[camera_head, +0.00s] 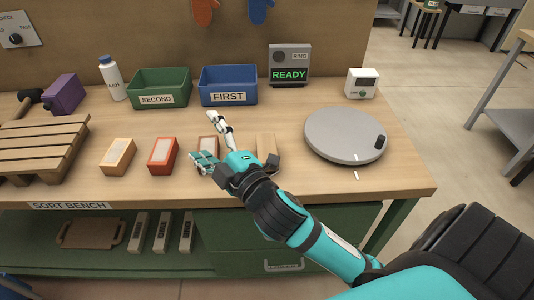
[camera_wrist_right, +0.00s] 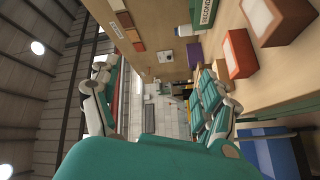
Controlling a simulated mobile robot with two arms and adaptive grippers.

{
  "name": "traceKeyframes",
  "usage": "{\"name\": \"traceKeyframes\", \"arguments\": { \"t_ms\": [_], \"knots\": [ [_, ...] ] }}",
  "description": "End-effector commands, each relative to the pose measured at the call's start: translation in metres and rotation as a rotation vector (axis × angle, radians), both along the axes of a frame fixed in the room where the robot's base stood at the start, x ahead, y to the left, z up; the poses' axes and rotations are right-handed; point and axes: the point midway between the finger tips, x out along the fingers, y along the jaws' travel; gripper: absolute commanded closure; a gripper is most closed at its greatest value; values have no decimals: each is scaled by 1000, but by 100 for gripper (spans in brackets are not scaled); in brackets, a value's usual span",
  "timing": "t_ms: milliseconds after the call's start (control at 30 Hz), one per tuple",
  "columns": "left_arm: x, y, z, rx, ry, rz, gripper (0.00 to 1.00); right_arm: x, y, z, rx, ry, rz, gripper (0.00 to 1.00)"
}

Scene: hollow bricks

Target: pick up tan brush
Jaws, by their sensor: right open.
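My right gripper (camera_head: 215,139) reaches over the bench from the lower right, its fingers spread and empty. In the right wrist view the open fingers (camera_wrist_right: 157,78) have nothing between them. A plain tan block (camera_head: 266,146) stands just right of the gripper, its lower part partly covered by my wrist. A brownish block with a pale face (camera_head: 207,144) is behind and below the fingers, partly hidden. I cannot tell which of these is the tan brush; no bristles are clear. My left gripper is not in view.
A red block (camera_head: 162,155) and an orange-tan block (camera_head: 117,156) stand to the left. Behind are a green SECOND bin (camera_head: 159,87) and a blue FIRST bin (camera_head: 228,85). A round grey turntable (camera_head: 345,134) is right. A wooden pallet (camera_head: 40,146) is far left.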

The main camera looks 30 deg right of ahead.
Motion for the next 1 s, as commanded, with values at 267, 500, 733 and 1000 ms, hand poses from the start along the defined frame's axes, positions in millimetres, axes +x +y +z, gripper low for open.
{"name": "traceKeyframes", "arguments": {
  "t_ms": [267,500,733,1000],
  "knots": [
    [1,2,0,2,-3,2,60,-81,154,157,-1047,-1228,354,21],
    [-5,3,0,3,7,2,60,-113,163,40,-2074,-2134,731,21],
    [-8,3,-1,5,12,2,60,-39,-4,-13,1570,1343,-912,21],
    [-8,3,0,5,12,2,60,-20,-122,19,1285,938,-1102,21]
  ]
}}
